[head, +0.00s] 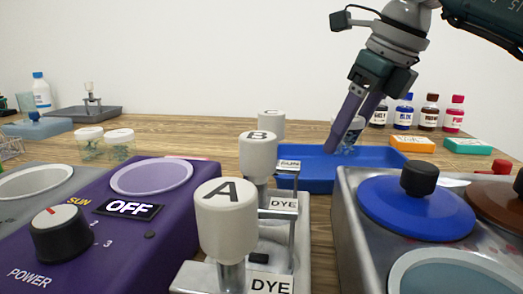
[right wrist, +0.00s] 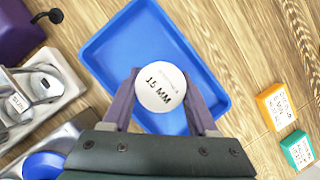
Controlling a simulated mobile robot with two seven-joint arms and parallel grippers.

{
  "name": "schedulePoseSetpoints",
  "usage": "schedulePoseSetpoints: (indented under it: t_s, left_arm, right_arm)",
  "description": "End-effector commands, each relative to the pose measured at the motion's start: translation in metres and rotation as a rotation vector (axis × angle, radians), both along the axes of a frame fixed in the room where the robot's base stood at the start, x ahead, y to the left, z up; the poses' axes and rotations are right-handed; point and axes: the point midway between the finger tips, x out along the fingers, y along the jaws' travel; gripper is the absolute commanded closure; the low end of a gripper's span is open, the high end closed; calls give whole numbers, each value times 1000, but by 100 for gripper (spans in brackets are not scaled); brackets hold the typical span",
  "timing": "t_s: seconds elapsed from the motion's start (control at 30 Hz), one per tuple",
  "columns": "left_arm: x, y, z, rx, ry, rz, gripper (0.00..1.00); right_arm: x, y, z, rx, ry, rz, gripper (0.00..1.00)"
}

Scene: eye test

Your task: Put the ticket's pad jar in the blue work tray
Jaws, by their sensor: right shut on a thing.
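My right gripper (head: 343,136) is shut on a small clear jar with a white lid (right wrist: 160,87). The lid reads "15 MM" in the right wrist view. In the head view the jar (head: 355,132) is partly hidden behind the fingers. The jar is over the blue work tray (head: 318,187), within its rim as seen from the wrist; I cannot tell whether it touches the tray floor. The tray (right wrist: 104,50) shows nothing else in it. Two more white-lidded jars (head: 90,143) stand at the left of the table. My left gripper is out of view.
A purple unit with an OFF sign (head: 130,209) and white stamps marked A (head: 225,215) and B (head: 257,153) stand in front. A metal unit with a blue lid (head: 415,210) is at right.

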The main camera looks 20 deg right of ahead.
Motion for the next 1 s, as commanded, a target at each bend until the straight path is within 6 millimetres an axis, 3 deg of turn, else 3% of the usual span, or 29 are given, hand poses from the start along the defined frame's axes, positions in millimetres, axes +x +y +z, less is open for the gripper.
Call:
schedulePoseSetpoints:
  t_s: [0.2,0.57,0.6,0.83,1.0]
  left_arm:
    - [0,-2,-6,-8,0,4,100]
    - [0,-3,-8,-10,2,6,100]
    - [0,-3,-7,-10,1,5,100]
    - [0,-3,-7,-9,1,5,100]
    - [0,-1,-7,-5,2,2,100]
  right_arm:
    - [-1,0,-31,0,3,0,96]
    - [0,0,-35,0,1,0,96]
    - [0,0,-34,0,1,0,36]
    - [0,0,-34,0,1,0,11]
    - [0,0,-34,0,1,0,11]
